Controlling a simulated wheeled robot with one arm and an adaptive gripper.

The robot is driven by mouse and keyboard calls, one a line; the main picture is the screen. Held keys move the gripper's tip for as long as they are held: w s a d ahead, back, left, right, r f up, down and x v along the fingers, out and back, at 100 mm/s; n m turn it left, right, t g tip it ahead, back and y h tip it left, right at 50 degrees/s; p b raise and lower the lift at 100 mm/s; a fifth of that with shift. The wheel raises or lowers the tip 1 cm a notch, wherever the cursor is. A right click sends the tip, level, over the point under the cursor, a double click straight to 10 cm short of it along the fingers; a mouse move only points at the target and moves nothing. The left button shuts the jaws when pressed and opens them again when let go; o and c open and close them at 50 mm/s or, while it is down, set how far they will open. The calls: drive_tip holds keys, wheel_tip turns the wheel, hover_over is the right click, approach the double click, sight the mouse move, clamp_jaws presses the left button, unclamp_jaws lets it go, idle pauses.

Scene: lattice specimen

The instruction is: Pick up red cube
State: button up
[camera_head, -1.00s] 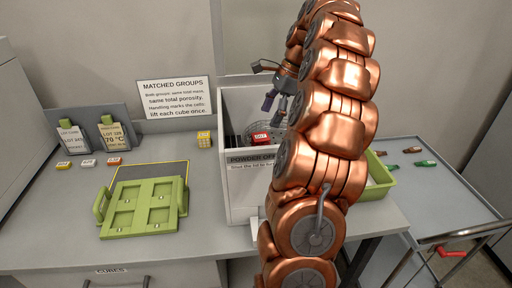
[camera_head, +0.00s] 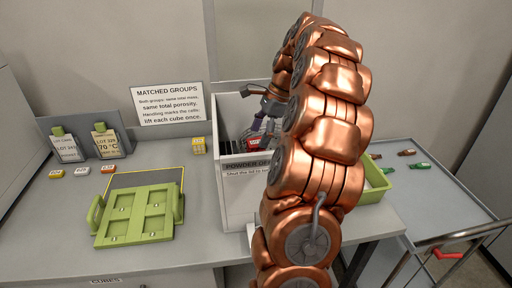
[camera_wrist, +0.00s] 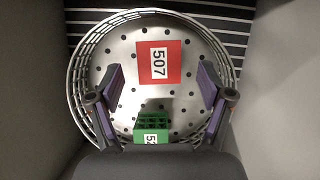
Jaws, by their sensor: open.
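The red cube (camera_wrist: 159,62), labelled 507, lies in a round wire basket (camera_wrist: 115,30) with a perforated metal floor. In the head view the red cube (camera_head: 254,142) shows inside the white box (camera_head: 237,202), partly hidden by my gripper. My gripper (camera_wrist: 160,88) is open above the basket, its purple-padded fingers apart to the left and right of the space just below the red cube in the wrist view. The fingers do not touch it. A green lattice cube (camera_wrist: 152,124) lies in the same basket, close to my palm and partly hidden by it.
The box walls stand close around the basket. A green bin (camera_head: 376,188) stands right of my arm.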

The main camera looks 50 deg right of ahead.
sight(256, 142)
drive_tip(key=shift+p+x, duration=0.45)
drive_tip(key=shift+x, duration=1.35)
drive_tip(key=c, duration=1.2)
drive_tip(key=shift+r, duration=0.1)
